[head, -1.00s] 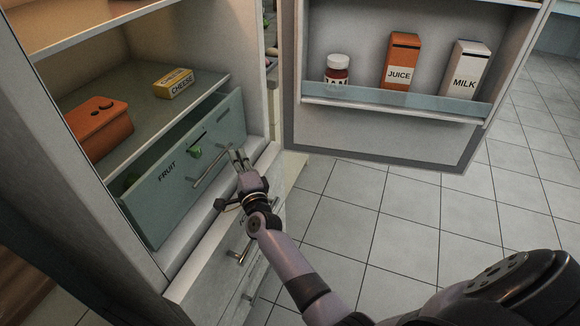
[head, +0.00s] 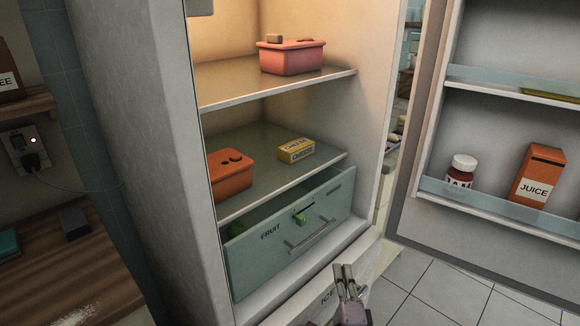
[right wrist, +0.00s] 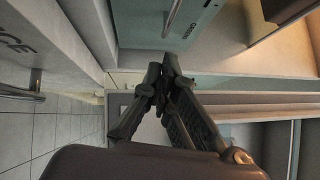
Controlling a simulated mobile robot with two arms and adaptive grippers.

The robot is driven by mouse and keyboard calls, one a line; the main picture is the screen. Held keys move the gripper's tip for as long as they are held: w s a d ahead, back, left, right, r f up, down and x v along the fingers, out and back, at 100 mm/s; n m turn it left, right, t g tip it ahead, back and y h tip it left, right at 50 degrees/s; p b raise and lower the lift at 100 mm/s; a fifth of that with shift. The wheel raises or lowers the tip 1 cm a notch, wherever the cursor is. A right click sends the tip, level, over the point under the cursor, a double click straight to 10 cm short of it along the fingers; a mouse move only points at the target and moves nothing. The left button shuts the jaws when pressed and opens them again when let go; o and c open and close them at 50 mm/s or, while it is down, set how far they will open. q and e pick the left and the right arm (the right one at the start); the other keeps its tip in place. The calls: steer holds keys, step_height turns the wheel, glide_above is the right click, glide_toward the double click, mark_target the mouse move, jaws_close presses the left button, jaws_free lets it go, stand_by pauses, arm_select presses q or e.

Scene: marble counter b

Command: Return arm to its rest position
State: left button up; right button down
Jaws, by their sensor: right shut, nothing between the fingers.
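My right gripper (head: 344,272) shows at the bottom of the head view, pointing up, in front of the open fridge. Its fingers are shut and empty. It is apart from the fruit drawer's metal handle (head: 311,236) in the picture. In the right wrist view the fingertips (right wrist: 166,72) meet, with a drawer handle (right wrist: 172,18) beyond them at the top. The blue-green fruit drawer (head: 262,266) sits low in the fridge. I cannot tell if it is fully closed. My left gripper is not in view.
The open fridge door (head: 424,228) stands at right, holding a jam jar (head: 461,172) and juice carton (head: 537,178). Shelves hold a pink container (head: 292,60), orange container (head: 231,183) and cheese box (head: 296,151). A wooden counter (head: 50,275) is at left. Tiled floor lies lower right.

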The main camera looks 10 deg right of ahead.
steer(key=s+a+f+n+g+y, duration=0.35)
steer(key=s+n, duration=0.25)
steer(key=n, duration=0.2)
steer(key=s+a+f+n+g+y, duration=0.25)
steer(key=s+f+n+g, duration=0.2)
steer(key=s+n, duration=0.3)
steer(key=s+d+n+g+h, duration=0.1)
steer(key=s+d+n+g, duration=0.15)
steer(key=s, duration=0.35)
steer(key=s+d+f+n+g+h, duration=0.1)
steer(key=s+d+n+g, duration=0.15)
steer(key=s, duration=0.35)
steer(key=s+d+n+g+h, duration=0.1)
steer(key=s+d+n+g, duration=0.15)
steer(key=s, duration=0.25)
step_height(320, 180, down, 23)
steer(key=s+g+p, duration=0.1)
steer(key=g+p, duration=0.1)
steer(key=s+d+f+p, duration=0.2)
steer(key=s+d+f, duration=0.1)
steer(key=s+f, duration=1.2)
steer(key=shift+s+g+h+p, duration=0.3)
steer(key=shift+s+g, duration=0.15)
steer(key=shift+s, duration=0.65)
